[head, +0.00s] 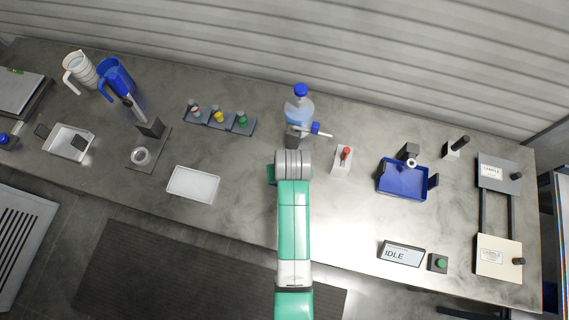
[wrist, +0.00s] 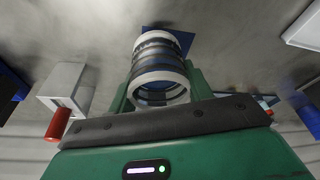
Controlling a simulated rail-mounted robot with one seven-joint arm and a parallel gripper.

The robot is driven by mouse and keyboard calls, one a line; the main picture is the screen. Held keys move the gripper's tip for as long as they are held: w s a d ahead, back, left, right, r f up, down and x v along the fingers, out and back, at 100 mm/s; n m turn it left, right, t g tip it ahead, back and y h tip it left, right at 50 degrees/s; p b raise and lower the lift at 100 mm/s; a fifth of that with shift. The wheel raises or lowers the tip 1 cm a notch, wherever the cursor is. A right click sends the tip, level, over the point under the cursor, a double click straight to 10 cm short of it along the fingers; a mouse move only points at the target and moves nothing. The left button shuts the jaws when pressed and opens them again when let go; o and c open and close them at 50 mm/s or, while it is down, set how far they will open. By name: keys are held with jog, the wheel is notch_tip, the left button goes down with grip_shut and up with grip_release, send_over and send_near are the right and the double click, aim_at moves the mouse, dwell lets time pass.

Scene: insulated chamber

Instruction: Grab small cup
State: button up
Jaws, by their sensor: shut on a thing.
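The small cup (wrist: 158,72) is a short cylinder with pale rims and a dark, see-through-looking wall. It sits between the green fingers of my gripper (wrist: 160,88) in the wrist view. The gripper is shut on it. The cup's open end faces the wrist camera. A dark blue square patch (wrist: 180,40) shows behind its far end; I cannot tell whether the cup touches it. In the head view my arm covers the gripper, and I cannot make out the cup there.
A blue-capped bottle (head: 299,106) stands just behind my arm. A white block with a red handle (head: 343,160) is close on the right, with a blue tray (head: 403,181) beyond. A white tray (head: 193,185) lies left. The counter between that tray and my arm is clear.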

jog(key=s+d, duration=0.1)
jog(key=s, duration=0.3)
jog(key=s+d, duration=0.2)
jog(key=s, duration=0.2)
jog(key=s+d+r+p, duration=0.1)
jog(key=s, duration=0.3)
jog(key=shift+d+r, duration=0.1)
jog(key=shift+d, duration=0.15)
